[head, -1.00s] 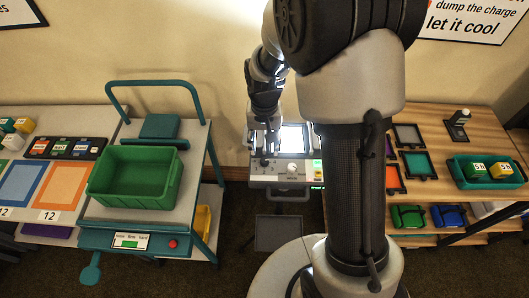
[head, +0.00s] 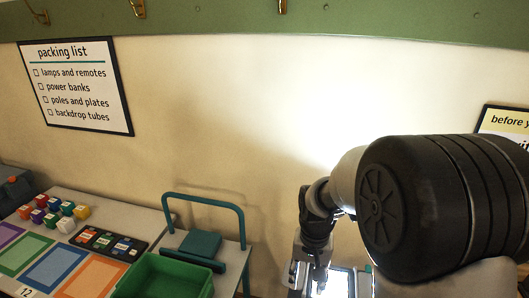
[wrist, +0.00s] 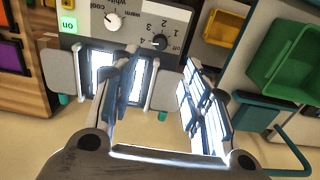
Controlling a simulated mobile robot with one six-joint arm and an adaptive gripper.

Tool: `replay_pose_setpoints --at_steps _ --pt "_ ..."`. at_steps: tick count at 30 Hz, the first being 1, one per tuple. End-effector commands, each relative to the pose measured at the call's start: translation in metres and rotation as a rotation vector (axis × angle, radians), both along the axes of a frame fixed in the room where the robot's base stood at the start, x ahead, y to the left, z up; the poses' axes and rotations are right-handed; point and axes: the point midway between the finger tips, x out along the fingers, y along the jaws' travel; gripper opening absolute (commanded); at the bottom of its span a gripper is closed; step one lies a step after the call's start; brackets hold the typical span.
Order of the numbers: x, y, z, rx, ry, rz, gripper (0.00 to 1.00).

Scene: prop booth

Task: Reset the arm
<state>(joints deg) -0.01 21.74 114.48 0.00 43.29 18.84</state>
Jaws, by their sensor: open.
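My gripper (head: 318,276) is low in the head view, in front of a brightly lit panel (head: 340,287) near the bottom edge. In the wrist view my gripper (wrist: 165,75) is open, its two fingers apart with nothing between them. Beyond the fingers is a grey control box (wrist: 84,22) with two dials and a green "on" label. Bright glare covers the fingers and lit surfaces, so I cannot tell whether they touch. My arm is bent down toward the panel.
A teal trolley (head: 222,251) with a green bin (head: 165,278) stands to the left. Left of it, a table holds coloured mats, small blocks and a black tray (head: 108,243). A yellow bin (wrist: 224,28) shows in the wrist view. Wall hooks and a packing list (head: 78,88) are above.

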Motion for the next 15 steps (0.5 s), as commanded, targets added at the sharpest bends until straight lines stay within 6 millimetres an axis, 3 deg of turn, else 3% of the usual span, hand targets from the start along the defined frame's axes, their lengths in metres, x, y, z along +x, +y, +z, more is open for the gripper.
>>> replay_pose_setpoints --at_steps 5,9,15 --pt "-0.025 0.0 0.039 -0.002 -0.074 0.05 0.43" --pt "-0.062 -0.001 0.071 -0.009 -0.148 0.11 0.43" --pt "-0.123 -0.001 0.096 -0.028 -0.25 0.196 0.43"
